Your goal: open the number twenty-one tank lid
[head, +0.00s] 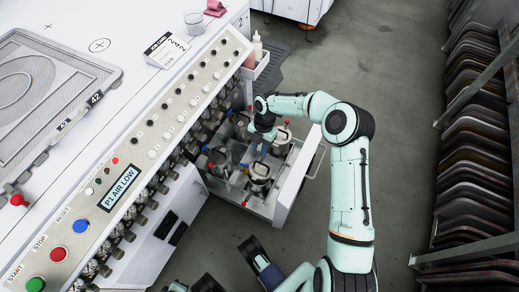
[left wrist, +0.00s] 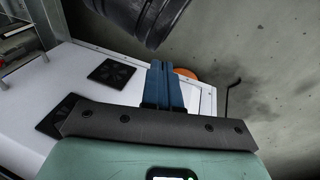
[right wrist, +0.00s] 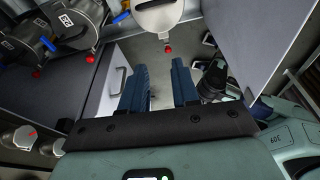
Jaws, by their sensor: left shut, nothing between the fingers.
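An open drawer (head: 287,196) beside the long white machine holds several round metal tanks with red knobs and blue levers. In the head view one tank (head: 260,172) stands near the front and another (head: 282,136) farther back. My right gripper (head: 252,151) is over the drawer between tanks. In the right wrist view my right gripper (right wrist: 160,86) is open, with nothing between its fingers. A pale round lid (right wrist: 158,15) with a red knob is just beyond the fingertips, and dark tanks (right wrist: 80,22) are at left. I cannot read which tank is twenty-one. My left gripper (left wrist: 163,87) is shut and empty.
The control panel (head: 122,188) shows "P1 AIR LOW" beside buttons. A rack of curved panels (head: 470,130) stands at right. Bare floor (head: 400,90) lies between. In the left wrist view a white cabinet (left wrist: 75,62) is close to my left gripper.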

